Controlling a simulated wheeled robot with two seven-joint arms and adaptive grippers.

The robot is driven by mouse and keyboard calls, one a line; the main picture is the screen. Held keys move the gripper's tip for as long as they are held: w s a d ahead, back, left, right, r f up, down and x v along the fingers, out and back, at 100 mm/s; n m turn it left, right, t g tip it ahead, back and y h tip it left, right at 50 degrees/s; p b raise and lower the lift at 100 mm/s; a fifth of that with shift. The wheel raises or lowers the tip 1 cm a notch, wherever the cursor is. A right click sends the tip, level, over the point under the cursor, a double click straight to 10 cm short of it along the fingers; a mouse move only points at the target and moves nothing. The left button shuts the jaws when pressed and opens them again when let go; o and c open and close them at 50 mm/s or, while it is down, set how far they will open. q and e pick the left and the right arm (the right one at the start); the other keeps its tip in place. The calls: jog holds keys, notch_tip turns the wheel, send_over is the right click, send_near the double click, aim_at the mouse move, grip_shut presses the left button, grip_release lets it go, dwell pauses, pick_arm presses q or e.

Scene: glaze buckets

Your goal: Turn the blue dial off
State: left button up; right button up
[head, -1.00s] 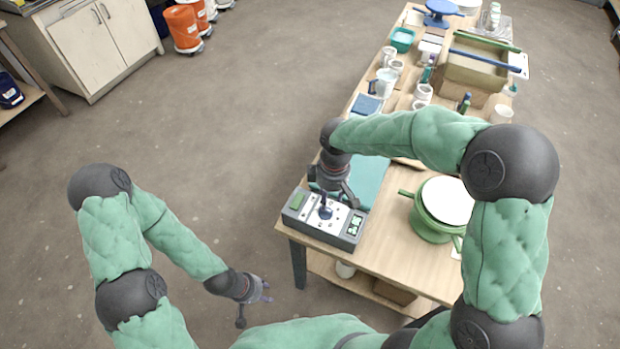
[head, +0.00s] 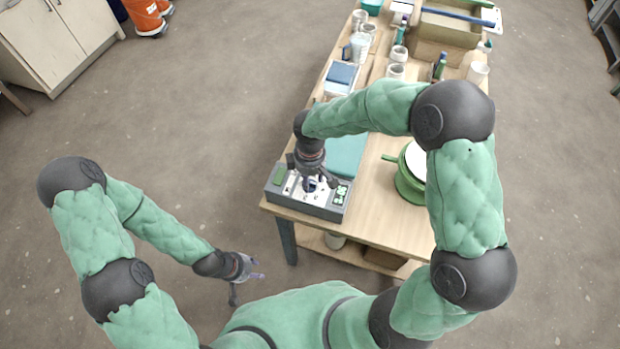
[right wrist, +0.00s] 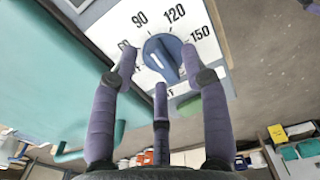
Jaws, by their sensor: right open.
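The blue dial (right wrist: 163,57) sits on a white face with printed numbers, of which 90, 120 and 150 read clearly. Part of the lettering below the dial is covered by a finger. In the head view the dial (head: 310,184) is partly hidden under my right gripper (head: 312,180), on the grey control box (head: 322,211) at the table's near left corner. In the right wrist view my right gripper (right wrist: 160,68) is open, its purple fingers spread around the dial; contact cannot be told. My left gripper (head: 246,276) is open and empty, off the table.
A green pot (head: 408,186) stands right of the box. A teal mat (head: 346,153) lies behind the box. Cups and a blue sponge-like block (head: 342,74) stand farther back.

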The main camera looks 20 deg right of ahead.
jog(key=shift+f, duration=0.1)
grip_shut()
dwell(0.3)
jog(key=n+p, duration=0.3)
jog(key=n, duration=0.1)
jog(key=shift+a, duration=0.1)
jog(key=n+p, duration=0.3)
jog(key=n, duration=0.1)
jog(key=shift+n+p, duration=0.3)
jog(key=shift+p, duration=0.1)
jog(key=n+p, duration=0.4)
jog(key=n, duration=0.1)
jog(key=shift+a, duration=0.2)
jog(key=shift+n+p, duration=1.5)
jog(key=shift+n, duration=0.7)
